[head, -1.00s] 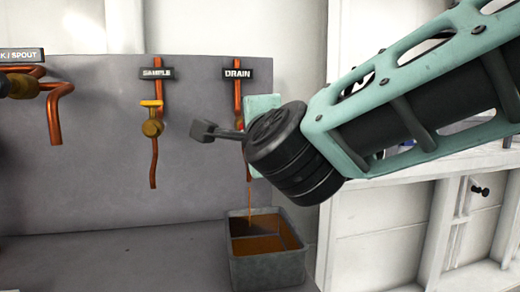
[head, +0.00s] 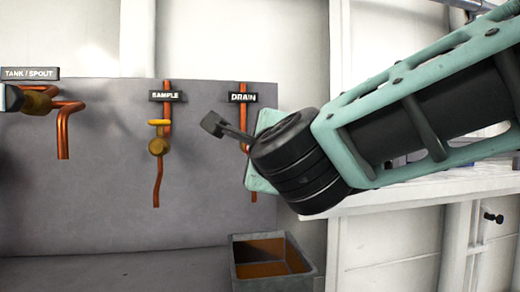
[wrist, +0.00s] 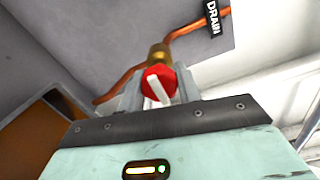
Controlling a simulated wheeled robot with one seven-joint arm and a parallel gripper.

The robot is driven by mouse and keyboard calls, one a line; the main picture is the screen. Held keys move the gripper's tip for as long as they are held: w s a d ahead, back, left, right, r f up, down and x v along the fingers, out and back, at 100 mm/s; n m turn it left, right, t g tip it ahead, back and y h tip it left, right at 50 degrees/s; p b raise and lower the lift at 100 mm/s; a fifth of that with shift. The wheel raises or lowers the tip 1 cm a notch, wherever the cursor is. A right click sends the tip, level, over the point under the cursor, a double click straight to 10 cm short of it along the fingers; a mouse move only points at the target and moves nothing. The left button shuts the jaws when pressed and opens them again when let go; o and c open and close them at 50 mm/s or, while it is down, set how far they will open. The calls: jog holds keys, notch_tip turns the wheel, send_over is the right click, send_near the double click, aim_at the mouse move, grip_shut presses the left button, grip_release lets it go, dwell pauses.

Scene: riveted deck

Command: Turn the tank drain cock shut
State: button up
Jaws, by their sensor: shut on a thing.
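The drain cock (wrist: 159,56) has a brass body on a copper pipe, with a red handle (wrist: 160,82) bearing a white bar. In the wrist view the grey fingers of my gripper (wrist: 158,90) stand on both sides of the red handle, shut on it. In the head view my wrist hides the cock below the DRAIN label (head: 243,97). The drain pipe's lower end (head: 254,194) shows below my gripper, and no stream is visible beneath it. The DRAIN label also shows in the wrist view (wrist: 213,17).
A grey catch bin (head: 243,274) with brown liquid stands under the drain pipe. To the left are the sample cock (head: 158,146) with a yellow handle and the tank/spout pipe (head: 64,130). A white shelf (head: 440,187) lies to the right, beneath my arm.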

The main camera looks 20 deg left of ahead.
jog(key=o, duration=1)
jog(key=v, duration=1.7)
jog(key=shift+s+p, duration=0.2)
jog(key=shift+p, duration=0.15)
